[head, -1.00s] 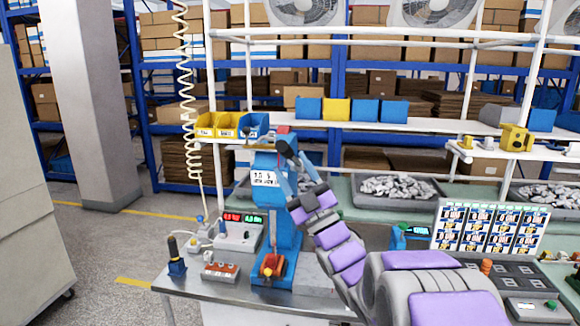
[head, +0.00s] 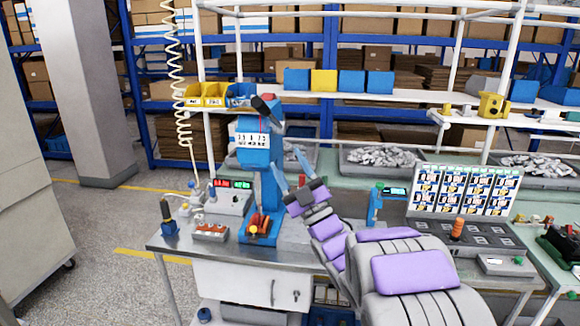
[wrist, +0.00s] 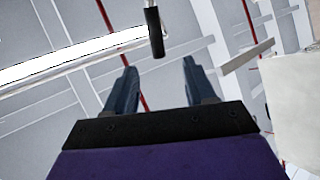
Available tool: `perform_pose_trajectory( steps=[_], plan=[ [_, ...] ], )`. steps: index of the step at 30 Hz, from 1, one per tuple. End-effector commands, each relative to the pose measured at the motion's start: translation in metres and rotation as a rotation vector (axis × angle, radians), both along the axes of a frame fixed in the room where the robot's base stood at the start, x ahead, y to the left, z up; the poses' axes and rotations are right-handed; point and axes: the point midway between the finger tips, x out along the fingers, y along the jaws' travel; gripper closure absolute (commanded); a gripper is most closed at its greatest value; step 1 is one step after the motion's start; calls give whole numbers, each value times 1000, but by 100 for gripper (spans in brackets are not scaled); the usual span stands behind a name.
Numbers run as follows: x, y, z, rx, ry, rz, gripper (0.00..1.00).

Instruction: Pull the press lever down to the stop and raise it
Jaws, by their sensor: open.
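The blue press (head: 257,160) stands upright on the bench, with a white label on its head and a red-and-orange part at its base. Its lever has a black grip (head: 268,108), raised beside the top of the press. My gripper (head: 288,165) is below and right of this grip, fingers pointing up, open and empty. In the wrist view, the black grip (wrist: 154,32) hangs beyond the fingertips, sideways between the two fingers (wrist: 160,78), apart from both. The lever's pivot is hard to make out.
A control box with red and green displays (head: 230,195), a red-buttoned box (head: 210,232) and a blue-based tool (head: 168,218) stand left of the press. A label board (head: 465,190) is at right. Yellow and blue bins (head: 215,94) hang behind the press.

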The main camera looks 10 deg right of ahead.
Motion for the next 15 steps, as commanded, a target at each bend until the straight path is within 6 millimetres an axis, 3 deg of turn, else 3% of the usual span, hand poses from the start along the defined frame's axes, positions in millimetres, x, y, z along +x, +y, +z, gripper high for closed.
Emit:
perform_pose_trajectory(
  steps=[7,15],
  plan=[
    [4,13,7,18,31,-13,45],
    [9,66,30,126,214,-123,45]
  ],
)
